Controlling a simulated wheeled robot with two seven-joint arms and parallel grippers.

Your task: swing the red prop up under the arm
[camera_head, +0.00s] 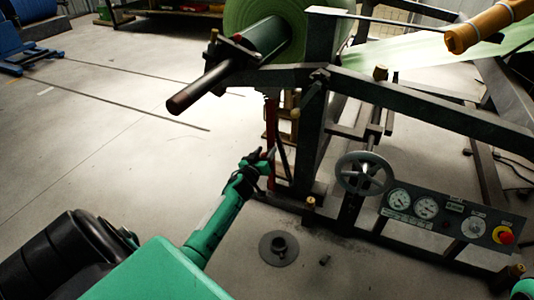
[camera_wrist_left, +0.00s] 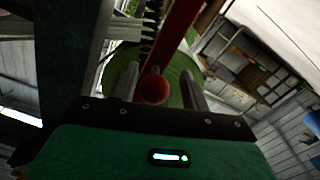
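The red prop (camera_head: 270,118) hangs nearly upright below the dark arm (camera_head: 285,76) of the roll stand. In the left wrist view the red bar (camera_wrist_left: 180,32) runs down to a round red knob (camera_wrist_left: 153,89). My left gripper (camera_head: 262,160) is at the prop's lower part. In the left wrist view, its fingers (camera_wrist_left: 161,88) are apart on either side of the knob, with a visible gap at the right. The gripper hides part of the prop's lower end in the head view. My right gripper is not in view.
A green roll (camera_head: 262,14) sits on the stand, with a dark shaft (camera_head: 200,86) jutting left. A handwheel (camera_head: 363,173) and a gauge panel (camera_head: 450,220) stand to the right. A round floor plate (camera_head: 279,248) lies in front.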

